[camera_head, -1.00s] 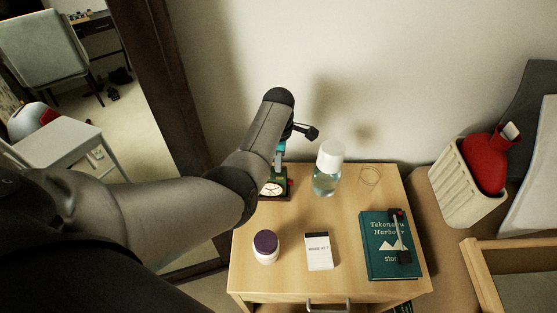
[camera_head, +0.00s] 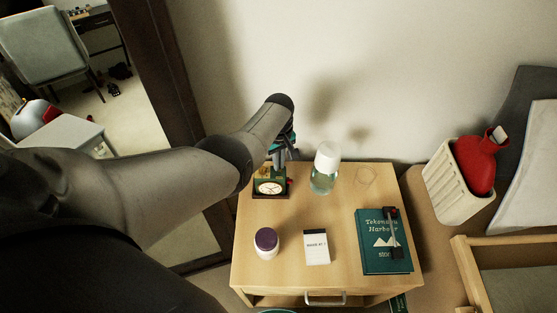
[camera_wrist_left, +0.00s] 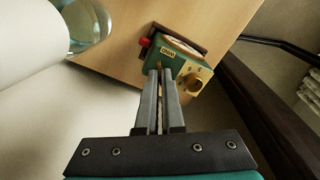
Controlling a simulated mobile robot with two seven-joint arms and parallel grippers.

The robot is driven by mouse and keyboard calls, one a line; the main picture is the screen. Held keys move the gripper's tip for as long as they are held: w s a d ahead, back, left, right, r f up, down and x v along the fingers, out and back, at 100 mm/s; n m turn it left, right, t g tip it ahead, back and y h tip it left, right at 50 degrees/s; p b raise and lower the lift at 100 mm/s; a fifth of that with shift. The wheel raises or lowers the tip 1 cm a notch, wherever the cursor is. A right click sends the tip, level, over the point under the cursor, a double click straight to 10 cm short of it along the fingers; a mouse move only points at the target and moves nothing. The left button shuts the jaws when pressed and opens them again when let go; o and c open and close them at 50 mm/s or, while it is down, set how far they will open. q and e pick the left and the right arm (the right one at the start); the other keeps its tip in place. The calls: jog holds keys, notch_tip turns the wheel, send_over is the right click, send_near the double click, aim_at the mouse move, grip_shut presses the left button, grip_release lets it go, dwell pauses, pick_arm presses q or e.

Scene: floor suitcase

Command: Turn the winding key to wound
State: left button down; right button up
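A green alarm clock (camera_head: 270,188) with a white dial stands at the back left of the nightstand. In the head view my left arm hides much of the gripper. My right gripper is out of view.
On the nightstand (camera_head: 345,190) are a white-capped bottle (camera_head: 323,170) close right of the clock, a purple-lidded jar (camera_head: 266,243), a white box (camera_head: 317,247) and a green book (camera_head: 383,240). The wall is close behind; a dark frame (camera_head: 190,120) stands to the left.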

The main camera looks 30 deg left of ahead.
pick_arm(q)
jog(key=m, duration=0.4)
jog(key=shift+m, duration=0.3)
jog(key=m, duration=0.5)
jog(key=shift+d+p, duration=0.1)
jog(key=shift+p, duration=0.25)
jog(key=m, duration=0.6)
jog(key=shift+d, duration=0.1)
jog(key=m, duration=1)
jog(key=shift+s+d+m, duration=0.1)
jog(key=shift+m, duration=0.3)
jog(key=m, duration=0.4)
jog(key=shift+m, duration=0.3)
jog(key=m, duration=0.4)
jog(key=shift+s+m, duration=0.1)
jog(key=shift+m, duration=0.2)
jog(key=m+b, duration=0.1)
jog(key=m, duration=0.4)
jog(key=shift+s, duration=0.1)
